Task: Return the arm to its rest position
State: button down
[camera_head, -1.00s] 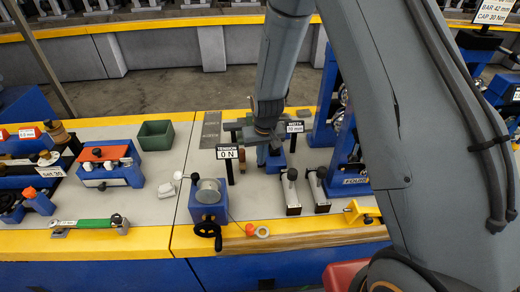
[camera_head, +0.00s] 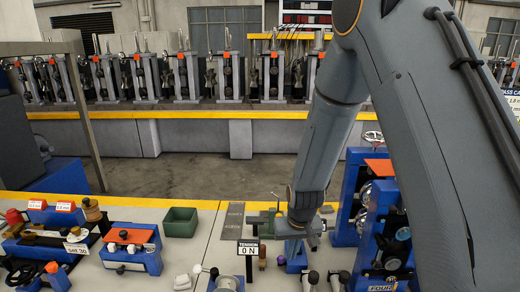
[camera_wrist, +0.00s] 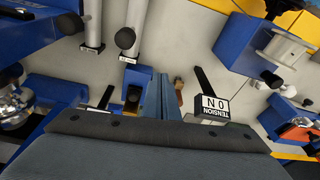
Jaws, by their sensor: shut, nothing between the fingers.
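My arm is grey and comes down from the upper right of the head view. The tension sign also shows there (camera_wrist: 215,108).
A blue roller stand (camera_head: 385,240) stands close to the right of the arm. A green bin (camera_head: 181,222) and a blue fixture with an orange top (camera_head: 131,248) are to the left. Two posts with dark knobs (camera_wrist: 125,38) stand near the gripper. The aisle behind the bench is clear.

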jog(key=s+d+r+b, duration=0.2)
jog(key=s+d+r, duration=0.2)
jog(key=s, duration=0.4)
jog(key=s+d+r+m+g+b, duration=0.1)
jog(key=s+d+r+b, duration=0.2)
jog(key=s, duration=0.5)
jog(key=shift+d+r, duration=0.7)
jog(key=shift+d, duration=0.25)
